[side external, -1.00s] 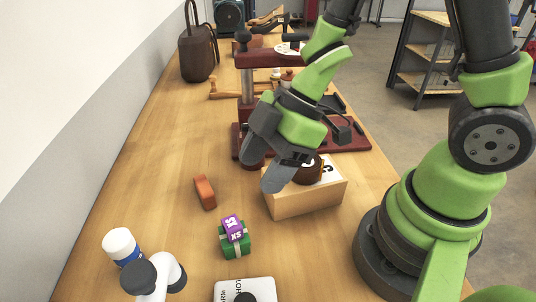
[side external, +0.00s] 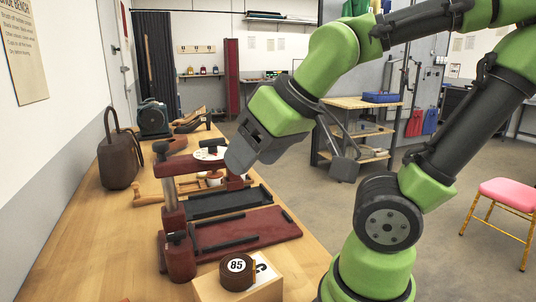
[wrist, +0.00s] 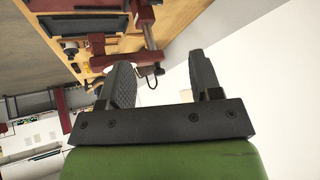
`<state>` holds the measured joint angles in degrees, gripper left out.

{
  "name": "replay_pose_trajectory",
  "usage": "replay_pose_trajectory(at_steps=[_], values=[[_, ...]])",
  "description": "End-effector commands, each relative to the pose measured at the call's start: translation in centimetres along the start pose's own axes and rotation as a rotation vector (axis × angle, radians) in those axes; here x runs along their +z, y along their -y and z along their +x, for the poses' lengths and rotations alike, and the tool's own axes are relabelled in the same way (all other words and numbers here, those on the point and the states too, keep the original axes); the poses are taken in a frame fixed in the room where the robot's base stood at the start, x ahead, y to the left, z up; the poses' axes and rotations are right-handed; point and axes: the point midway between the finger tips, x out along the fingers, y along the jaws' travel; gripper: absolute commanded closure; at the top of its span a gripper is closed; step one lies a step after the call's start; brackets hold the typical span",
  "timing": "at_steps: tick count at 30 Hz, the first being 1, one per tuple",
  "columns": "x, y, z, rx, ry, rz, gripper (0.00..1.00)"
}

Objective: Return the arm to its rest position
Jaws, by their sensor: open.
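My gripper (side external: 254,157) is raised in the air above the bench, in front of the red press-like stand. It is open and tilted, and no object shows between its fingers. In the wrist view the two dark fingers of my gripper (wrist: 161,82) are spread apart, with the bench and a pale surface beyond them.
A wooden box (side external: 209,287) bears a round brown item (side external: 237,272) marked 85. The dark red stand (side external: 165,190) rises from the bench behind it. A brown bag (side external: 117,160) sits at the left. The floor right of the bench is open near a pink chair (side external: 509,191).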

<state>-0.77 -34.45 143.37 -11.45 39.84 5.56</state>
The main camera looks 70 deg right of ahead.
Motion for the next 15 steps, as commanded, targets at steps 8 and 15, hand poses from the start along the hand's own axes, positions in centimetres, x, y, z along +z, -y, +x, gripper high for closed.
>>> replay_pose_trajectory(at_steps=[8,15], values=[[2.4,2.2,-2.7,-0.158,0.061,0.16,0.42],[2.4,2.2,-2.7,-0.158,0.063,0.161,0.42]])
